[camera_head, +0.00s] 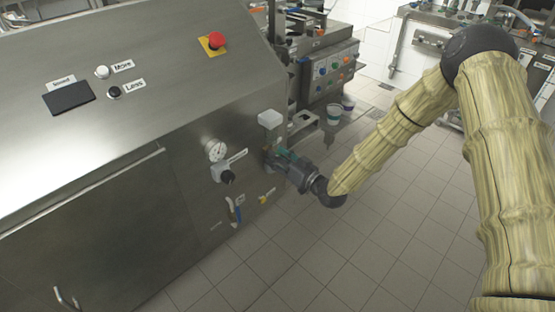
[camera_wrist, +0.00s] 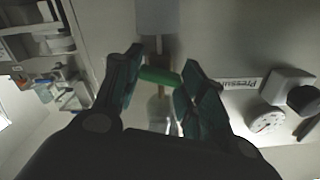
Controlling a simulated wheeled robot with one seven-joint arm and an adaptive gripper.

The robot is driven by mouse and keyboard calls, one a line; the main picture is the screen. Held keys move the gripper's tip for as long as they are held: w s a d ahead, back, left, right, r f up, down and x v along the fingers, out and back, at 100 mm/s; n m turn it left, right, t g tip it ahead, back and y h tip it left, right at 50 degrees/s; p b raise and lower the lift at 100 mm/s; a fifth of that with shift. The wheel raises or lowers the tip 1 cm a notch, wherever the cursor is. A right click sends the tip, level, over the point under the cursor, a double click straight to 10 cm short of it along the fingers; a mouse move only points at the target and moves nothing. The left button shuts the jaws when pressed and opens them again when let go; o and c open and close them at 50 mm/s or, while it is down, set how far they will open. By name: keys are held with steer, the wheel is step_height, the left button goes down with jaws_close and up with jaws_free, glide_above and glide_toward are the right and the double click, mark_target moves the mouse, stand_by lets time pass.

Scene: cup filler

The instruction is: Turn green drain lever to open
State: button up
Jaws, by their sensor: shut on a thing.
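The green drain lever (camera_wrist: 160,76) shows in the wrist view as a short green bar between the two dark teal fingers. My gripper (camera_wrist: 163,80) is shut on it, with one finger at each end of the visible green part. In the head view my gripper (camera_head: 279,158) is at the right end of the steel machine's front (camera_head: 185,185), just below a pale box. The lever itself is mostly hidden there by my fingers, and its exact angle cannot be told.
The pale box (camera_head: 270,118) is close above. A red stop button (camera_head: 216,40) is higher up. The tiled floor (camera_head: 370,240) right of the machine is clear.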

steer(key=shift+m, duration=0.4)
steer(key=o, duration=1)
steer(key=v, duration=1.2)
